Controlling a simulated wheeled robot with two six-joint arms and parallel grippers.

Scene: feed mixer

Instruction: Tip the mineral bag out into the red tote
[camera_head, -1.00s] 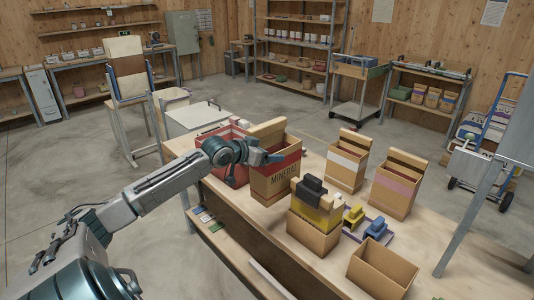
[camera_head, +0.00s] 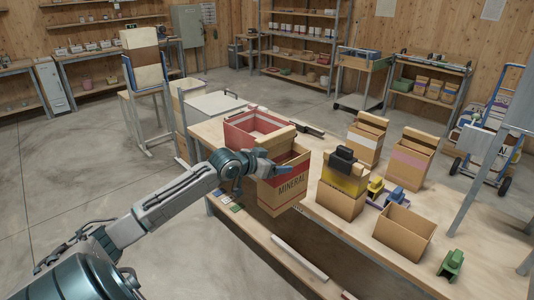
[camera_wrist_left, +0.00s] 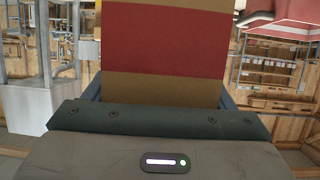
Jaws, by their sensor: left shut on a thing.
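The mineral bag (camera_head: 288,184) is a brown open-topped bag with a red band and the word MINERAL. In the head view it is tilted, at the front edge of the bench. My left gripper (camera_head: 262,168) is shut on it from the left side. In the left wrist view the bag (camera_wrist_left: 165,45) fills the space between the jaws (camera_wrist_left: 160,100). The red tote (camera_head: 229,134) stands on the bench just behind the bag, open at the top; its floor is partly hidden. My right gripper is not in view.
Right of the bag stand a yellow-banded bag with a black clip (camera_head: 343,180), a white-banded bag (camera_head: 366,140), a purple-banded bag (camera_head: 408,160) and an open brown box (camera_head: 404,232). A green clip (camera_head: 451,265) lies at the front right. A dark tool lies behind the tote.

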